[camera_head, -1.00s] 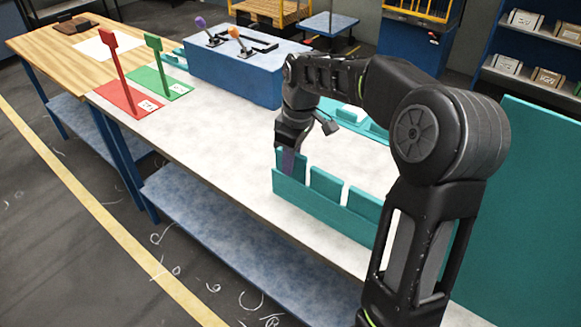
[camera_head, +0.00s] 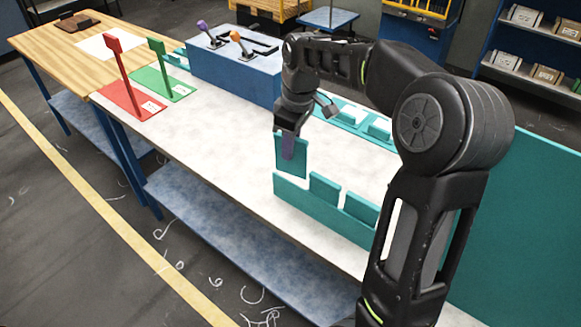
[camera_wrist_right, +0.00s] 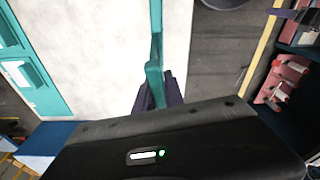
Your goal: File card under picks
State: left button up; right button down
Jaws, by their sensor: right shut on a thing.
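My right gripper (camera_head: 288,145) is shut on a teal card (camera_head: 298,163) and holds it upright, just above the left end of a teal rack (camera_head: 310,208). Two more teal cards (camera_head: 325,188) stand in that rack. In the right wrist view the held card (camera_wrist_right: 154,80) shows nearly edge-on between the dark fingers (camera_wrist_right: 165,95). A red stand (camera_head: 133,100) and a green stand (camera_head: 170,85), each with an upright sign and a small white label on its base, are at the table's far left. The labels are too small to read. My left gripper is not in view.
A blue box with levers (camera_head: 235,75) stands at the back of the white table (camera_head: 215,140). A teal tray with pale-topped pieces (camera_head: 368,125) lies behind my right arm. A teal panel (camera_head: 530,200) stands at right. The table's middle left is clear.

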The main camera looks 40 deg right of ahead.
notch_tip(320, 180, up, 7)
jog(key=shift+d+r, duration=0.1)
jog(key=shift+f+n, duration=0.3)
jog(key=shift+n, duration=0.3)
